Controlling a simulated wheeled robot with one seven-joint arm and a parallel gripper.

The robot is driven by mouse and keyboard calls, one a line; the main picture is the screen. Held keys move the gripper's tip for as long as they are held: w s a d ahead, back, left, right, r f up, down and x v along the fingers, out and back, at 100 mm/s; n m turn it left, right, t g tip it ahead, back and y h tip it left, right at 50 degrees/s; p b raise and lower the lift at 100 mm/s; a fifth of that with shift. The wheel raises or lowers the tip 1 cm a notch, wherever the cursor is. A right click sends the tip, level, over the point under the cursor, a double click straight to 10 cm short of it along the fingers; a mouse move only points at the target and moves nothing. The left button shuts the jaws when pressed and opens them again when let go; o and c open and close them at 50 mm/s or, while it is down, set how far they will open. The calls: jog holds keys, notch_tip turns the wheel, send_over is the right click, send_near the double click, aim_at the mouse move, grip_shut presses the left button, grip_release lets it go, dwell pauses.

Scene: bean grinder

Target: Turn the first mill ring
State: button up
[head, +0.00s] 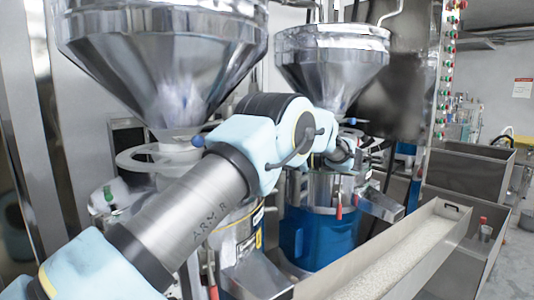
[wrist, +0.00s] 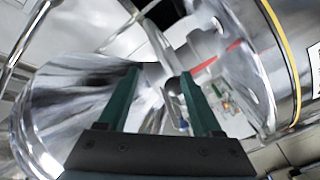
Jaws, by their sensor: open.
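In the head view, the near left mill has a pale grey flat ring (head: 136,158) under its steel hopper (head: 165,60). My arm crosses in front of that mill and hides part of the ring. The arm's far end reaches to the second mill (head: 305,235), below its hopper (head: 333,65); the fingers are not clear there. In the wrist view, my gripper (wrist: 160,75) is open, its two green fingers apart. A small grey rounded part shows between the fingers; I cannot tell contact.
A long steel trough (head: 400,262) with pale grains runs along the front right. A steel bin (head: 470,170) stands behind it. A tall panel (head: 442,70) with red and green buttons rises behind the mills. Open floor shows at the far right.

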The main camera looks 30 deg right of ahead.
dwell(0.4)
jog(key=b+v, duration=0.3)
jog(key=v, duration=0.7)
jog(key=shift+s+d, duration=0.15)
jog(key=shift+s, duration=0.2)
